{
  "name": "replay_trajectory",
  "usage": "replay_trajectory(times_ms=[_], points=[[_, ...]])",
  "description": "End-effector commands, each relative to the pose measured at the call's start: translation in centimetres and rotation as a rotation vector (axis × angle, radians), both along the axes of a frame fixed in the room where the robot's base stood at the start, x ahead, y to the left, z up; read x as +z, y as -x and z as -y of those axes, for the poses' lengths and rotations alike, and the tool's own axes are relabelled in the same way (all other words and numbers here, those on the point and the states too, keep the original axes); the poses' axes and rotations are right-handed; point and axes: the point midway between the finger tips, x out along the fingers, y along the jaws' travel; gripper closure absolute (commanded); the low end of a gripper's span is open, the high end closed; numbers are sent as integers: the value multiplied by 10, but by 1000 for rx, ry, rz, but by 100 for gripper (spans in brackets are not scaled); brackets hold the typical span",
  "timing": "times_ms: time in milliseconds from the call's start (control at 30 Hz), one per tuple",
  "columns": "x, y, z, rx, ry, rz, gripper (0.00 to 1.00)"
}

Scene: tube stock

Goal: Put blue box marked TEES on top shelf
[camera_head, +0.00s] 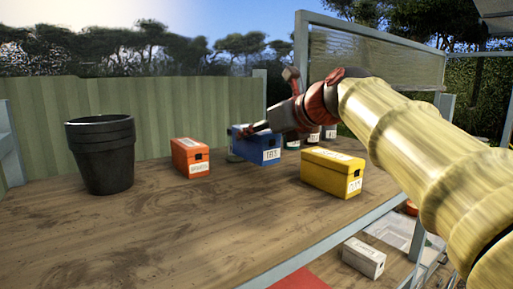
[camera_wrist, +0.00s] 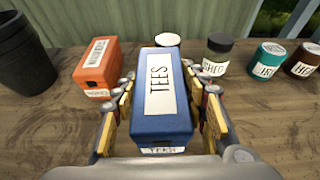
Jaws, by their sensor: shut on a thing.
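The blue box marked TEES (camera_wrist: 178,120) lies lengthwise between the fingers of my gripper (camera_wrist: 160,85) in the wrist view, its label facing up. My gripper is shut on its two long sides. In the head view the blue box (camera_head: 266,156) is at the middle of the wooden top shelf (camera_head: 190,230), between an orange box and a yellow box. My gripper reaches it from the right and covers part of its top. I cannot tell whether the box touches the boards or hangs slightly above them.
An orange box (camera_head: 190,158) stands left of the blue box, and a yellow box (camera_head: 332,172) to its right, nearer. A black pot (camera_head: 102,160) stands far left. Several jars, including a teal one (camera_wrist: 268,60), stand behind. A white box (camera_head: 363,257) sits lower. The front boards are clear.

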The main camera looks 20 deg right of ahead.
Motion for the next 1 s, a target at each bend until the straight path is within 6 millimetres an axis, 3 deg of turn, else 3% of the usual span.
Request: replay_trajectory(times_ms=[300,700,733,1000], points=[[-35,-4,5,-1,0,0,94],[-41,-4,5,-1,0,1,94],[-41,-4,5,-1,0,-1,55],[-41,-4,5,-1,1,-1,40]])
